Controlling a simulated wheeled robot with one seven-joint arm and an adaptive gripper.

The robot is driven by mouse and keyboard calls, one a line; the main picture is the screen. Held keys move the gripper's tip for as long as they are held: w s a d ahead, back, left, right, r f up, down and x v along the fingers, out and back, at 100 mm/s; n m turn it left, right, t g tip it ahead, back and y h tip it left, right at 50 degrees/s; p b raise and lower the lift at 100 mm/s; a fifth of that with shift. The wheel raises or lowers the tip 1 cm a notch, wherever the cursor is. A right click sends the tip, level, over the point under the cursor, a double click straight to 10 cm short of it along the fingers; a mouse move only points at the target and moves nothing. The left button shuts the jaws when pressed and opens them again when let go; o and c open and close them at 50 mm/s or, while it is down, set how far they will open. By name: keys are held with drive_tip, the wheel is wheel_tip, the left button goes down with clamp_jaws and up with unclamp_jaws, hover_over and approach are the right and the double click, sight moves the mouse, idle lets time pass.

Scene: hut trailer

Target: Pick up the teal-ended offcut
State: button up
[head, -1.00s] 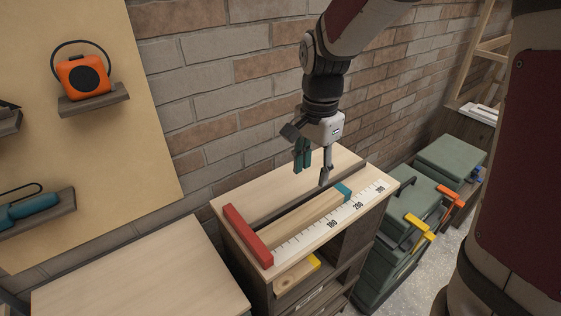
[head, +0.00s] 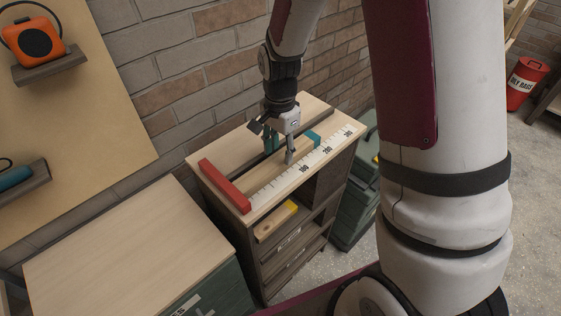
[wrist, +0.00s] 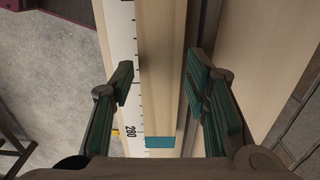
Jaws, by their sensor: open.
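The teal-ended offcut (head: 262,177) is a pale wooden strip lying on the cabinet top, beside a white ruler scale (head: 284,178). Its teal end (head: 312,138) points to the far right, and a red block (head: 224,186) stands at the near-left end. My gripper (head: 280,158) is low over the strip, fingers pointing down. In the wrist view the offcut (wrist: 162,60) runs between the open fingers of my gripper (wrist: 160,78), with space on both sides. The teal end (wrist: 160,142) shows near the palm side. Whether the fingers touch the top is not clear.
A yellow-ended wooden piece (head: 275,222) lies on a shelf under the cabinet top. A dark rail runs behind the offcut. A second wooden-topped cabinet (head: 120,245) stands at left. Green cases (head: 352,212) stand to the right. The brick wall is close behind.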

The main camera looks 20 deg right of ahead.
sight(280, 157)
drive_tip(key=shift+f+p, duration=0.35)
drive_tip(key=shift+f, duration=1.45)
clamp_jaws()
